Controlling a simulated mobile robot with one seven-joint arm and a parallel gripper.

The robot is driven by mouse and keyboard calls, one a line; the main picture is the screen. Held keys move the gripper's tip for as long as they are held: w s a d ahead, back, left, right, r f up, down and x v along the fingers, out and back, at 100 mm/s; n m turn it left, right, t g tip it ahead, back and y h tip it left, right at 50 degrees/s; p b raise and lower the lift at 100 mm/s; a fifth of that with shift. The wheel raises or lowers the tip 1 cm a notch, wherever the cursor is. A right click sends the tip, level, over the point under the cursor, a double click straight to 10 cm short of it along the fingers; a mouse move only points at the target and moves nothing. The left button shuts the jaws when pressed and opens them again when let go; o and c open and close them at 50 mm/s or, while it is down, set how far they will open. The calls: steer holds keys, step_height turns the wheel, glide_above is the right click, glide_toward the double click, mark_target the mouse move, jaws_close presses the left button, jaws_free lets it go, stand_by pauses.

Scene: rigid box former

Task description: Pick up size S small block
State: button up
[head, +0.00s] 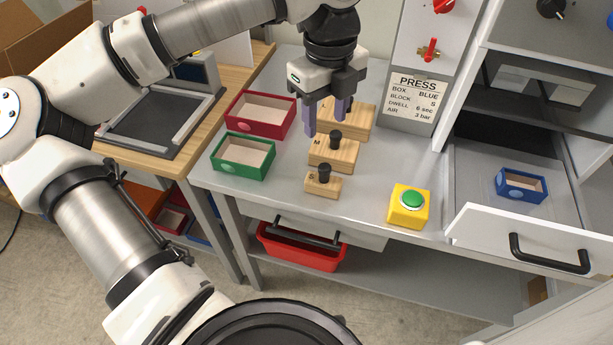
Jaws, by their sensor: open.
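The size S small block (322,188) is a small wooden block with a black knob, marked S, standing at the front of a row of blocks on the grey table. The medium block (334,152), marked M, stands just behind it, and a larger wooden block (350,119) stands behind that, partly hidden by my gripper. My gripper (324,124) is open and points down above the back part of the row. I see nothing held in it. It is behind the small block in the picture and apart from it.
A red box (262,132) and a green box (226,166) sit left of the blocks. A yellow base with a green button (408,212) stands to the right. An open drawer (466,220) holds a blue box (503,196). The press sign (414,98) is behind.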

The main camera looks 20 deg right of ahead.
mark_target(325, 166)
steer(key=f, duration=0.2)
steer(key=f+p, duration=0.1)
steer(key=f, duration=0.5)
steer(key=shift+s+d+f+p, duration=0.15)
steer(key=shift+d+p, duration=0.2)
steer(key=shift+a+f+p, duration=0.15)
steer(key=shift+f+p, duration=1.05)
steer(key=shift+f, duration=1.55)
jaws_close()
steer(key=shift+r, duration=0.1)
step_height(325, 166, up, 19)
steer(key=b, duration=0.4)
steer(key=shift+b, duration=0.4)
